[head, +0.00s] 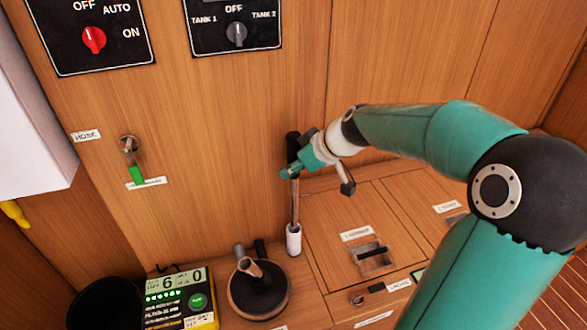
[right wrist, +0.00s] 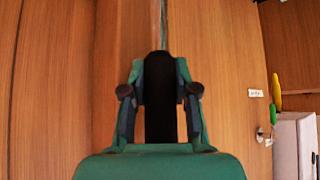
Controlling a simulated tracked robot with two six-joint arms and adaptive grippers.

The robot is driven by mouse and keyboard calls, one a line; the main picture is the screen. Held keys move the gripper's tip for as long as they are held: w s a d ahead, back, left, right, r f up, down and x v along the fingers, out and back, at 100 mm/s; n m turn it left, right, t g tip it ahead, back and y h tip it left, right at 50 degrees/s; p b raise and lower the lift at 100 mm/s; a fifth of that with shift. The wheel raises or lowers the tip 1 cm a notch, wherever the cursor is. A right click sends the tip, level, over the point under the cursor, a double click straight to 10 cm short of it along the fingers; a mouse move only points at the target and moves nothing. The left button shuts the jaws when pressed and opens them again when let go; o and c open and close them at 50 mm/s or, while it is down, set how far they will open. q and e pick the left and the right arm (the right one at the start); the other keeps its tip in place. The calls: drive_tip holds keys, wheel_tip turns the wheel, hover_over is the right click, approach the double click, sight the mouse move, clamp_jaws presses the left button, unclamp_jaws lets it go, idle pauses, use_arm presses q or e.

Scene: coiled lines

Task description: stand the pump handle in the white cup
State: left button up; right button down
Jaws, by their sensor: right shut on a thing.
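The pump handle is a thin brown-grey rod with a black grip (head: 293,146) at its top. It stands about upright in the head view. Its lower end meets the mouth of the white cup (head: 293,240), a narrow upright sleeve by the wall; the rod appears to be in it, but how deep is hidden. My right gripper (head: 293,169) is shut on the pump handle just below its top. In the right wrist view the black grip (right wrist: 160,105) lies between both fingers. The white cup does not show there. My left gripper is in neither view.
A round black pump body (head: 259,292) with short pipes stands left of the cup. A charger-like box (head: 172,298) with a green display is further left. Hatches with a recessed latch (head: 372,256) lie to the right. Switch panels (head: 92,38) are on the wall.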

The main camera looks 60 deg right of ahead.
sight(294, 141)
drive_tip(key=shift+r+b, duration=0.1)
drive_tip(key=shift+b, duration=0.5)
idle(0.9)
idle(0.3)
drive_tip(key=c, duration=0.8)
unclamp_jaws()
drive_tip(key=o, duration=0.4)
drive_tip(key=shift+r, duration=0.1)
drive_tip(key=shift+r+p, duration=2.45)
drive_tip(key=shift+r, duration=1)
